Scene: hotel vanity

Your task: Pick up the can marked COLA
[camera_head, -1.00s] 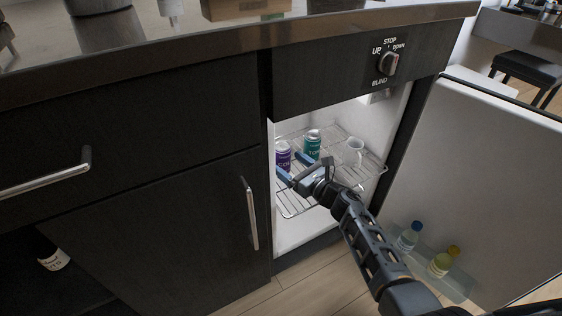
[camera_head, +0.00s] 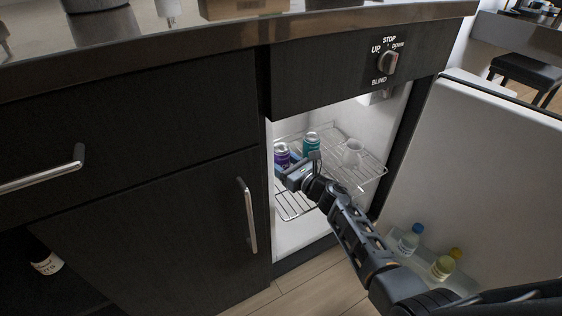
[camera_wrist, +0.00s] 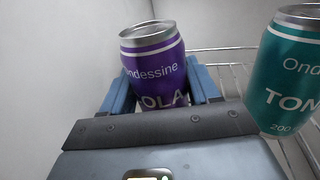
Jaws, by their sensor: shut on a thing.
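The purple can (camera_wrist: 157,68) stands between my gripper's two blue fingers in the wrist view, tilted slightly in the picture. Its label reads "Ondessine" and "OLA", with the first letter hidden by a finger. In the head view the purple can (camera_head: 281,150) is at the left of the fridge's wire shelf, its lower part hidden by my gripper. My gripper (camera_wrist: 162,90) is shut on this can, one finger on each side. It also shows in the head view (camera_head: 285,163). I cannot tell whether the can still touches the shelf.
A teal can (camera_head: 311,143) marked "TON" stands just right of the purple can. The fridge's left wall is close to my gripper. The open door (camera_head: 490,170) holds two bottles low down.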

